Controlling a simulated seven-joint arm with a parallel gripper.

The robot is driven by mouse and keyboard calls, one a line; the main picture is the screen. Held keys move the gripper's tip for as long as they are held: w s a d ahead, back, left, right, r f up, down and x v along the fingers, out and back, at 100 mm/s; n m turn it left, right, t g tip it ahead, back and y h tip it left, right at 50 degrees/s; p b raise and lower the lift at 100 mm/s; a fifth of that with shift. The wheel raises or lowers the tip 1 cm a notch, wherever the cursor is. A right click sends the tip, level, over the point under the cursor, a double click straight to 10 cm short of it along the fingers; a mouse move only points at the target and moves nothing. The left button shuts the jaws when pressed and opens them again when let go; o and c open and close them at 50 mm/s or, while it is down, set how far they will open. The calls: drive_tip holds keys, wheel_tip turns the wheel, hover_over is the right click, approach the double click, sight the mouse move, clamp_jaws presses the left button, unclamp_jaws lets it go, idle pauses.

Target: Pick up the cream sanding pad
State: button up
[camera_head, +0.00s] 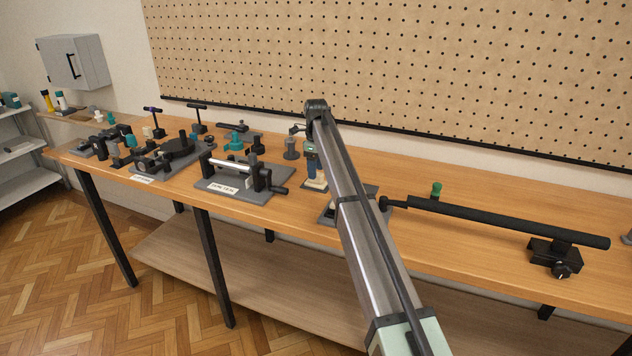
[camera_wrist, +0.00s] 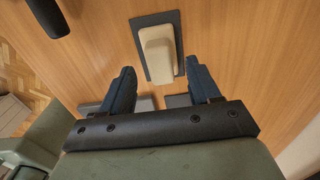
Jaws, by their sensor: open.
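The cream sanding pad (camera_wrist: 156,52) lies on a dark grey plate (camera_wrist: 178,45) on the wooden bench, ahead of my fingertips in the wrist view. It also shows in the head view as a small pale block (camera_head: 316,184), partly hidden by my gripper. My gripper (camera_wrist: 160,68) is open, with a dark blue finger to each side and nothing between them. The pad's near end lies close to the gap between the fingertips in the picture. In the head view my gripper (camera_head: 312,172) is above the pad, pointing down.
A clamp fixture on a labelled grey plate (camera_head: 208,184) stands to the left. A grey cylinder (camera_head: 291,148) stands behind. Pegboard (camera_head: 400,70) backs the bench.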

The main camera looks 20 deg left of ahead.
wheel_tip(320, 180, down, 3)
drive_tip(key=shift+f, duration=0.15)
drive_tip(key=shift+c, duration=0.2)
drive_tip(key=c, duration=1)
wheel_tip(320, 180, up, 10)
drive_tip(key=shift+r, duration=0.1)
